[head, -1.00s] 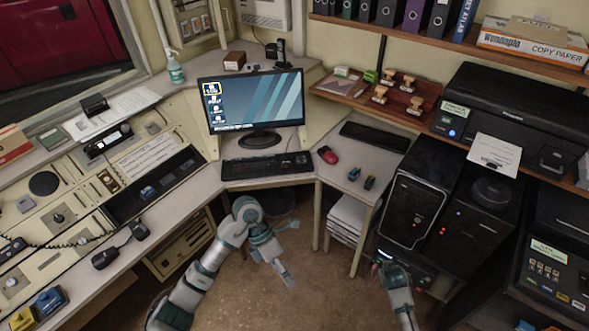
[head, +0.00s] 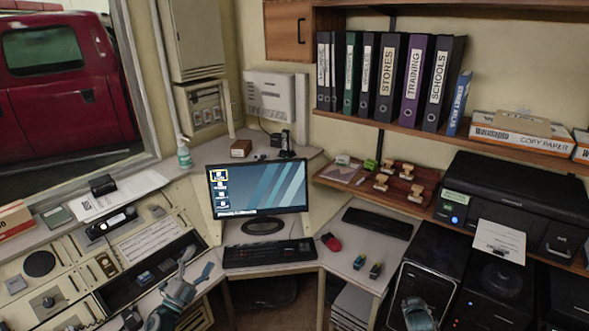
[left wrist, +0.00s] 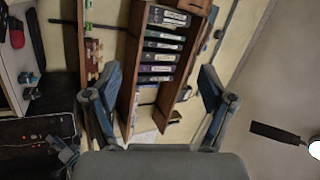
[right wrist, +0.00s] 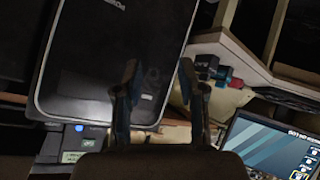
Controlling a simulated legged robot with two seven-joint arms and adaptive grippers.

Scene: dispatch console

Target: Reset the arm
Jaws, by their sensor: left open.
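My left gripper (head: 197,262) is raised in front of the radio console at the lower left of the head view. In the left wrist view its two fingers (left wrist: 150,80) are spread wide with nothing between them. My right gripper (head: 418,310) shows partly at the bottom edge of the head view, in front of the black computer tower (head: 428,262). In the right wrist view its fingers (right wrist: 158,70) stand apart, and nothing is held between them. Most of both arms is out of view.
A monitor (head: 258,187), keyboard (head: 270,253) and red mouse (head: 331,242) are on the corner desk. A shelf of binders (head: 388,80) hangs above. A printer (head: 515,205) stands at the right. The radio console (head: 150,268) lines the left.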

